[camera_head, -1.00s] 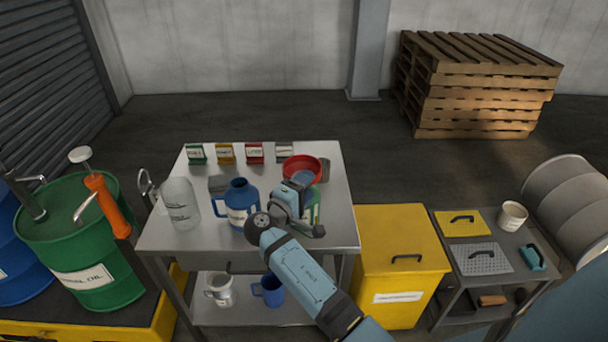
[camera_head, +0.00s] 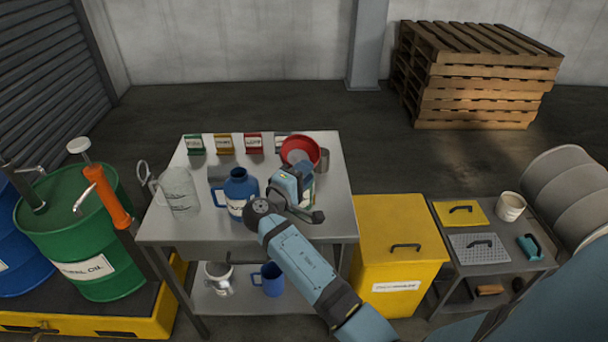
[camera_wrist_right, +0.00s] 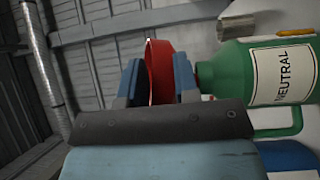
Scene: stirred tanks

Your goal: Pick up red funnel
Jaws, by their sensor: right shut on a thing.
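The red funnel (camera_head: 298,147) is above the far right part of the grey table (camera_head: 285,226), its wide mouth tilted. My right gripper (camera_head: 303,168) is shut on it. In the right wrist view the funnel (camera_wrist_right: 160,70) shows edge-on between the two blue fingers. Its stem points toward the neck of a green jug labelled NEUTRAL (camera_wrist_right: 240,78); I cannot tell whether the stem tip is clear of the neck. In the head view the jug is mostly hidden behind my right gripper. My left gripper is not in view.
A blue jug (camera_head: 236,193) stands left of my right gripper, with a clear pitcher (camera_head: 179,190) further left. A metal cup (camera_head: 323,160) is right of the funnel. Small coloured labelled boxes (camera_head: 224,144) line the table's back edge. A yellow bin (camera_head: 400,268) stands at the right.

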